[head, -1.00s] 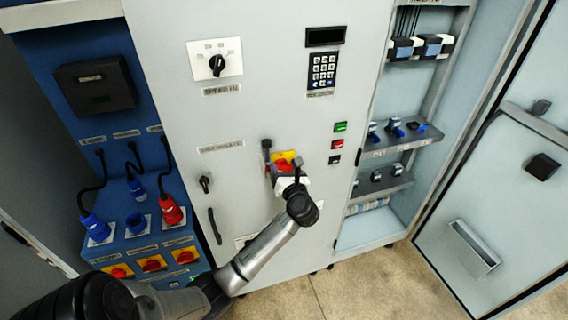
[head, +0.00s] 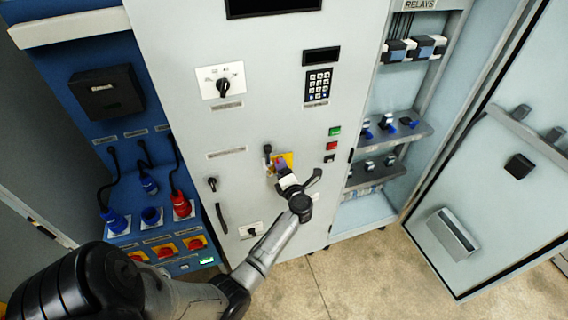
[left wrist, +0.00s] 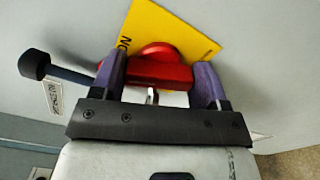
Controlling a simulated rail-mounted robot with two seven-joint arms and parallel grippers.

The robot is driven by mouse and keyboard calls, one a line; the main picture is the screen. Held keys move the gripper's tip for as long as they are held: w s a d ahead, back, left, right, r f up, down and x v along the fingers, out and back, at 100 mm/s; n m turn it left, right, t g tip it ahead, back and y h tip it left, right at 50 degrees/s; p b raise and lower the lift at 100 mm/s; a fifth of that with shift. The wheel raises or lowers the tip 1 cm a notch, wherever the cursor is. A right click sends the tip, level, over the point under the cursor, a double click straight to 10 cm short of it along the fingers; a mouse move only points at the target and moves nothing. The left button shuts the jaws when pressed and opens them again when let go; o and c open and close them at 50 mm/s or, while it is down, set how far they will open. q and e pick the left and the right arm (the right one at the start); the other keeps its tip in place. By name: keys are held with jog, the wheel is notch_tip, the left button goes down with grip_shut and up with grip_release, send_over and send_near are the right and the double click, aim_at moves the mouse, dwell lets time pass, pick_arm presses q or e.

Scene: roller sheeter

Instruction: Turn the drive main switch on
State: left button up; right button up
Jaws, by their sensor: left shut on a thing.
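The main switch is a red rotary knob (left wrist: 160,68) on a yellow plate (left wrist: 172,28), set on the grey cabinet front. In the left wrist view, the two purple-grey fingers of my left gripper (left wrist: 160,88) stand on either side of the knob, shut on it. The plate looks tilted in this view. In the head view, the yellow plate (head: 287,158) shows just above my left gripper (head: 282,170), which mostly hides the knob. My right gripper is not in view.
A black-knobbed lever (left wrist: 34,64) stands close beside the switch. A selector dial (head: 222,85), a keypad (head: 318,85) and green and red buttons (head: 332,146) are on the same cabinet front. An open door (head: 480,200) is at right. Blue socket panels (head: 110,150) are at left.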

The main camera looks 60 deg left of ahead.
pick_arm(q)
jog(key=m+p, duration=0.2)
jog(key=shift+r+m, duration=0.1)
jog(key=shift+m, duration=0.2)
jog(key=shift+m+p, duration=0.65)
jog(key=shift+m, duration=0.05)
jog(key=shift+f, duration=0.2)
jog(key=o, duration=0.9)
jog(key=shift+o, duration=0.2)
